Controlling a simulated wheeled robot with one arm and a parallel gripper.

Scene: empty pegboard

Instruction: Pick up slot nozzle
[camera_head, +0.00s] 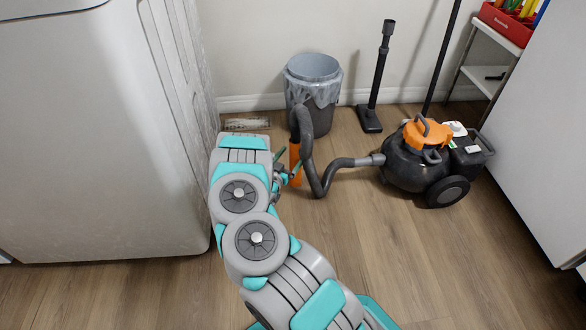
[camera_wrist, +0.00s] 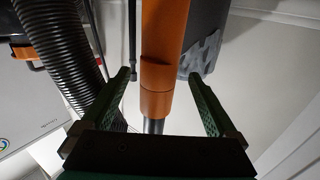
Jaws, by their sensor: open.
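I take the slot nozzle to be the orange tubular piece (camera_head: 295,160) at the end of the black hose. It stands roughly upright in the head view, in front of the bin. In the wrist view the orange piece (camera_wrist: 162,65) runs between my two green fingers, with a dark section showing beyond the gripper body. My gripper (camera_head: 287,167) is open around it in the head view, partly hidden by my arm. In the wrist view my gripper (camera_wrist: 160,78) shows a gap on each side of the orange piece. I cannot tell the depth exactly.
The black and orange vacuum cleaner (camera_head: 412,165) stands right, joined by the hose (camera_head: 318,182). A bagged bin (camera_head: 312,85) and a floor nozzle with tube (camera_head: 373,95) stand by the wall. A white appliance (camera_head: 95,140) is close on the left. Front right floor is clear.

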